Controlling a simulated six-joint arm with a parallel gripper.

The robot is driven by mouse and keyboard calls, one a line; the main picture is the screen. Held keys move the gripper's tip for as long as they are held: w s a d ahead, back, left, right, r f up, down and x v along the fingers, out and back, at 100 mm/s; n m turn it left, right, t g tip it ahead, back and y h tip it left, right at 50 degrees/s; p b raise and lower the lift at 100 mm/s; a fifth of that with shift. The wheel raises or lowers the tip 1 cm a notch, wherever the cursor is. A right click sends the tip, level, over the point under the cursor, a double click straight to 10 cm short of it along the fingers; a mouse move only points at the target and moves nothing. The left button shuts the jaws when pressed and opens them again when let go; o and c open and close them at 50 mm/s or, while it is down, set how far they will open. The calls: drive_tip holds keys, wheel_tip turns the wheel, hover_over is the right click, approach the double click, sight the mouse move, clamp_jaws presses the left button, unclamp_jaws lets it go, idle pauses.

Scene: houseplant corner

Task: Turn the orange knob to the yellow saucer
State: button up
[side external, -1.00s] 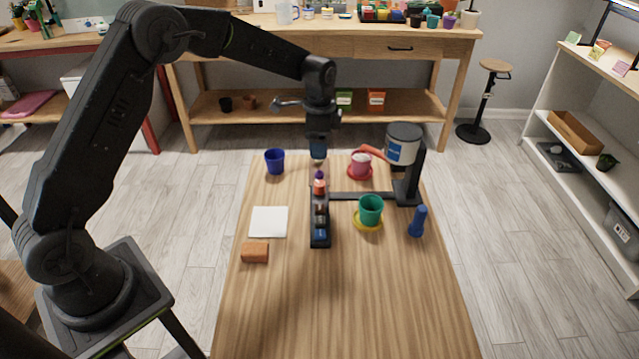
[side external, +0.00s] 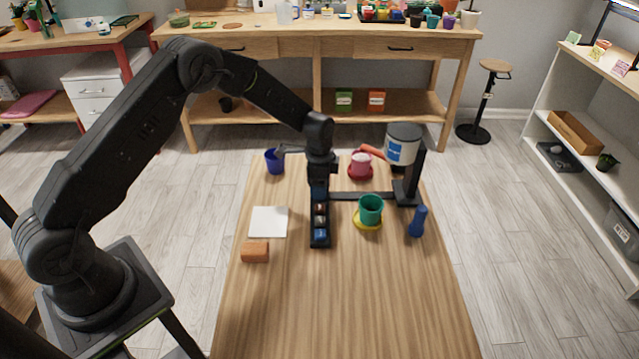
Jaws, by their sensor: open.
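My gripper (side external: 319,192) is open and points down at the far end of a narrow black panel (side external: 320,241). It hides that end, including the spot where a small orange part showed earlier, so I cannot see the orange knob there. I cannot tell whether the fingers touch anything. The yellow saucer (side external: 362,225) lies right of the panel, with a green pot (side external: 371,209) on it. A red-orange spout (side external: 372,152) on the dispenser (side external: 403,146) points left, over a pink pot (side external: 361,163) on a red saucer (side external: 352,174).
A black bar (side external: 357,196) joins the panel to the dispenser stand (side external: 411,180). A blue pot (side external: 273,163), white pad (side external: 268,221) and orange-brown block (side external: 255,252) lie left, and a blue bottle-like item (side external: 418,221) stands right. The table's near part is clear.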

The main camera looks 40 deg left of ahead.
drive_tip(key=c, duration=0.9)
drive_tip(key=shift+c, duration=0.2)
